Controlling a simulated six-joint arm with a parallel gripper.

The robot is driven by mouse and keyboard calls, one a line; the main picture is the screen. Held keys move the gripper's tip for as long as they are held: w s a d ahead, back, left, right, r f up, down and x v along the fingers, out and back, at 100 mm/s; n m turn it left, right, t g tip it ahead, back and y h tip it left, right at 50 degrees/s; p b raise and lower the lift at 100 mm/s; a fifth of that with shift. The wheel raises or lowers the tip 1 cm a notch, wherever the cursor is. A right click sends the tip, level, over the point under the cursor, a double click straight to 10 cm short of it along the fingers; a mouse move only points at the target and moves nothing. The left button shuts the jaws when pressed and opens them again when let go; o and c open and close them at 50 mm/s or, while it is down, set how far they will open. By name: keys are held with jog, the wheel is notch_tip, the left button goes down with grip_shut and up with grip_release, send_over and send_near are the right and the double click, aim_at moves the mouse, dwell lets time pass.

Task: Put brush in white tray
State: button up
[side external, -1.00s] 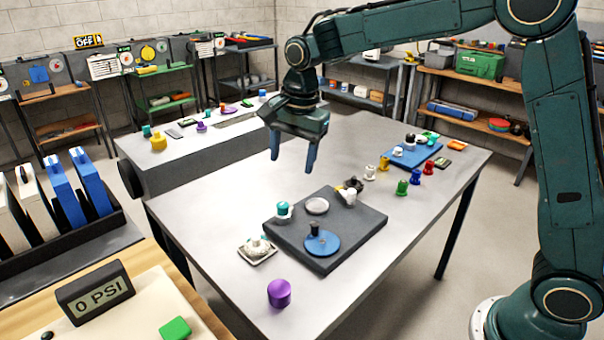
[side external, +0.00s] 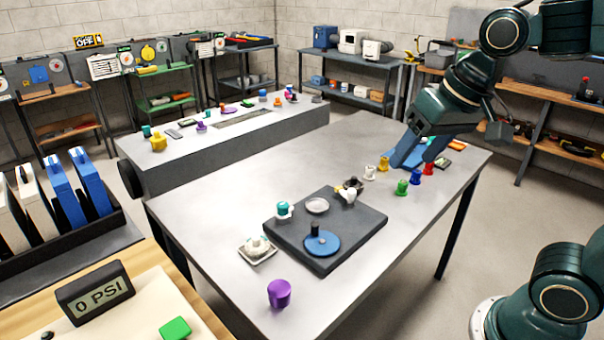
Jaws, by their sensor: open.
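My gripper (side external: 414,160) is open, its two blue fingers pointing down over the far right part of the grey table. It is low, just behind a row of small coloured pieces: white (side external: 369,172), yellow (side external: 384,163), green (side external: 401,188), blue (side external: 415,177) and red (side external: 428,168). I cannot tell which piece is the brush, or whether the fingers touch any of them. A small pale square tray (side external: 268,259) at the table's near left holds a white and teal piece (side external: 256,245). The blue mat seen earlier under the gripper is mostly hidden.
A dark square board (side external: 350,249) in mid-table carries a blue disc (side external: 322,244), a pale round dish (side external: 317,206) and small pieces. A purple cylinder (side external: 279,293) stands at the near edge. The table's left part is clear.

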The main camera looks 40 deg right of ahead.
jog(key=s+d+f+n+t, duration=0.1)
jog(key=s+f+n, duration=0.1)
jog(key=s, duration=0.5)
jog(key=shift+s+f+n, duration=0.25)
jog(key=shift+f+n, duration=0.15)
jog(key=shift+n, duration=0.5)
dwell(0.4)
